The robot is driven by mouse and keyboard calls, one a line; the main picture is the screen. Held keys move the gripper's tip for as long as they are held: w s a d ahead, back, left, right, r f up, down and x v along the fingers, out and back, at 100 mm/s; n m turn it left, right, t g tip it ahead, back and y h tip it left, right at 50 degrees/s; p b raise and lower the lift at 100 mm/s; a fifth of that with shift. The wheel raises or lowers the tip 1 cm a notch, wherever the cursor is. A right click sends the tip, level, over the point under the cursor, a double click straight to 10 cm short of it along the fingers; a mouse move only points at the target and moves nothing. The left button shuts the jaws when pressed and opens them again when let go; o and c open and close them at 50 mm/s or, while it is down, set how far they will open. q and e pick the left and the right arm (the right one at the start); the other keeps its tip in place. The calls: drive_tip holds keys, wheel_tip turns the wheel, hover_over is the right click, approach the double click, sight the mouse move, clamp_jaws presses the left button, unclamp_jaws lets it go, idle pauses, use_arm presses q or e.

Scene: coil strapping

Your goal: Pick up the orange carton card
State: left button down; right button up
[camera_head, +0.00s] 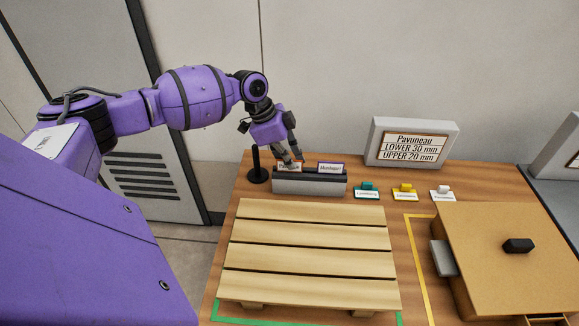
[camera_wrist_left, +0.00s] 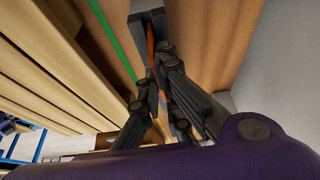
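The orange carton card (camera_head: 289,167) stands upright in the left part of a grey card rack (camera_head: 310,187), its top partly covered by my left gripper (camera_head: 291,158). The gripper points down at the card with its fingers close together. In the left wrist view, a thin orange edge (camera_wrist_left: 151,42) shows beside the fingertips of my left gripper (camera_wrist_left: 158,72). The fingers seem to lie on either side of it, but I cannot tell whether they press on it. My right gripper is not in view.
A purple-edged card (camera_head: 331,168) stands in the same rack, right beside it. A black post (camera_head: 257,165) is close on the left. Teal (camera_head: 368,190), yellow (camera_head: 404,192) and white (camera_head: 442,193) tags lie to the right. A wooden pallet (camera_head: 310,235) is in front; a sign (camera_head: 411,143) stands behind.

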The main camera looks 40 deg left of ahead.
use_arm(q)
drive_tip(key=shift+r, duration=0.65)
drive_tip(key=s+d+r, duration=0.7)
drive_tip(key=d+r, duration=0.4)
drive_tip(key=d, duration=0.1)
drive_tip(key=shift+r+p, duration=0.35)
drive_tip(key=shift+d+f, duration=0.1)
